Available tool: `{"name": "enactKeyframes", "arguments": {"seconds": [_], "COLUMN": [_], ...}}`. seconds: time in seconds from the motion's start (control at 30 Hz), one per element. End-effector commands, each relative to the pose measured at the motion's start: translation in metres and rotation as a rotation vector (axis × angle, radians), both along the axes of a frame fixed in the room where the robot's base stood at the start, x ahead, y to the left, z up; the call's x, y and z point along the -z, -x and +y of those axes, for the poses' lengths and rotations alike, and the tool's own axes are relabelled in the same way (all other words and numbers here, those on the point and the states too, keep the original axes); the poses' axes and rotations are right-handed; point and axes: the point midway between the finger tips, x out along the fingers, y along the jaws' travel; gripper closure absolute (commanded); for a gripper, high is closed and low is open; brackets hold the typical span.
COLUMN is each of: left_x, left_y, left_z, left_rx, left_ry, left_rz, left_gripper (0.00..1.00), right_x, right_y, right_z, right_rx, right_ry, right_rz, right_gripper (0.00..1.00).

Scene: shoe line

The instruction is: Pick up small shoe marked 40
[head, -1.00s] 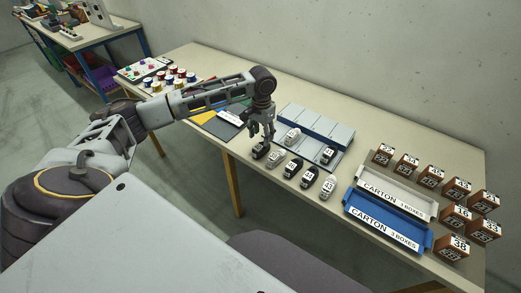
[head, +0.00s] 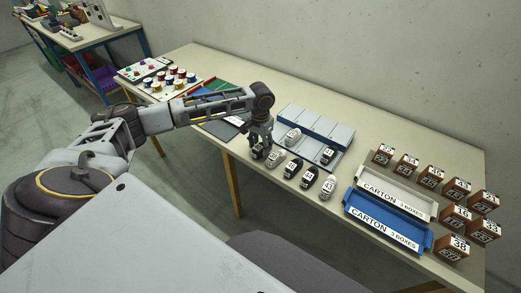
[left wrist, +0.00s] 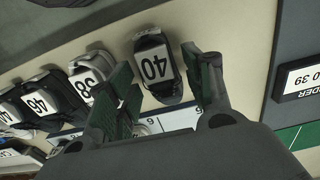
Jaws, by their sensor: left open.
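The small shoe marked 40 (left wrist: 156,68) is dark with a white label and shows in the left wrist view between the two fingers. My left gripper (left wrist: 165,88) is open, with one finger on each side of this shoe; I cannot tell whether they touch it. In the head view my left gripper (head: 259,150) points down at the left end of the shoe row and hides most of the shoe. My right gripper does not show.
Beside it stand a shoe marked 38 (left wrist: 88,78) and several others, close to one finger. White and blue cartons (head: 385,222) and brown boxes (head: 453,247) stand to the right.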

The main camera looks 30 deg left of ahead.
Motion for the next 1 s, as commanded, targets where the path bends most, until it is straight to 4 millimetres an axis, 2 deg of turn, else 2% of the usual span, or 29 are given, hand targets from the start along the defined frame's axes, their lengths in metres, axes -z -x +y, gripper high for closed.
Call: {"name": "enactKeyframes", "arguments": {"seconds": [0.1, 0.23, 0.47, 0.73, 1.0], "left_x": [0.013, 0.022, 0.024, 0.024, 0.024], "left_y": [0.001, 0.000, 0.000, 0.001, 0.001], "left_z": [0.000, 0.000, 0.000, 0.000, 0.000], "left_rx": [-0.001, 0.000, 0.000, 0.000, 0.000], "left_ry": [0.000, 0.000, 0.000, 0.000, 0.000], "left_rz": [0.001, -0.001, -0.001, -0.001, -0.001], "left_gripper": [0.49, 0.49, 0.49, 0.49, 0.83], "right_x": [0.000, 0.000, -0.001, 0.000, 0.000], "right_y": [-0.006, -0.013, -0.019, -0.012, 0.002], "right_z": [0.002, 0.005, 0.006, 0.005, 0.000], "right_rx": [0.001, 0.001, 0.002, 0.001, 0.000], "right_ry": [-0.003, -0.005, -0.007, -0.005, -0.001], "right_rz": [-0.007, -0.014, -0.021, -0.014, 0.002], "right_gripper": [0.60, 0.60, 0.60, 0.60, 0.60]}}
